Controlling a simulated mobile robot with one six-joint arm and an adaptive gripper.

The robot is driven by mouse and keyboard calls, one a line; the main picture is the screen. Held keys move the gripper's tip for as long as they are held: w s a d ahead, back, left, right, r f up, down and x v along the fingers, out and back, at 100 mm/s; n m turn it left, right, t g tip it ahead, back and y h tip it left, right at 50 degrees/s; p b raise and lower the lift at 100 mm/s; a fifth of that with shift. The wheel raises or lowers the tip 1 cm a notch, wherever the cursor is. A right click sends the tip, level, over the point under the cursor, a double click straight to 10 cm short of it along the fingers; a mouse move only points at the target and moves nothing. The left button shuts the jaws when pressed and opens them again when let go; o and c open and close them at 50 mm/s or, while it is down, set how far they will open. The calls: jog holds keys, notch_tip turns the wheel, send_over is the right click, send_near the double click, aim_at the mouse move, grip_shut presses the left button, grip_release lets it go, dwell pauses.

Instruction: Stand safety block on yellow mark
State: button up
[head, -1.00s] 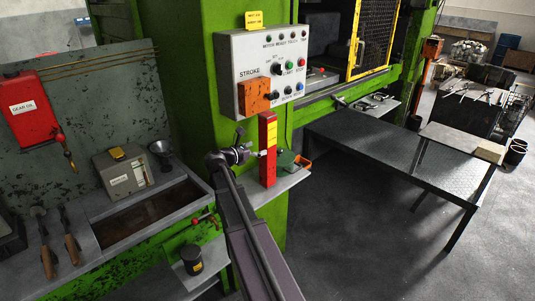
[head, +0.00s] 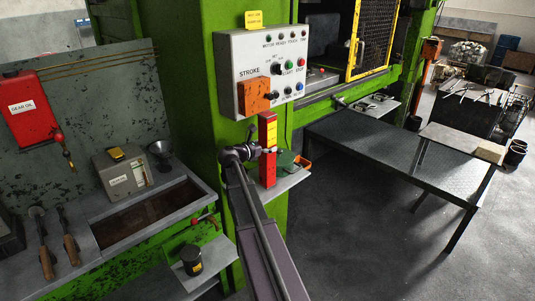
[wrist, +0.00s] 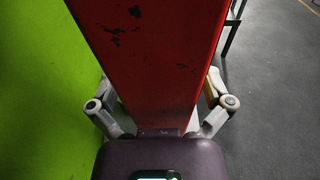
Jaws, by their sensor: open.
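The safety block is a tall red block (head: 268,170) with a yellow label on its upper part. It stands upright on a small grey shelf (head: 293,180) beside the green press column. Finger contact cannot be told. I cannot make out the yellow mark.
The control box (head: 264,75) hangs just above the block. A green object (head: 289,160) and an orange one (head: 304,164) are on the shelf to its right. A dark metal table (head: 390,150) stands further right. A grey bench with a sunken tray (head: 150,215) is on the left.

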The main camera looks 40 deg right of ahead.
dwell(0.4)
jog(key=c, duration=1.2)
jog(key=shift+r, duration=0.15)
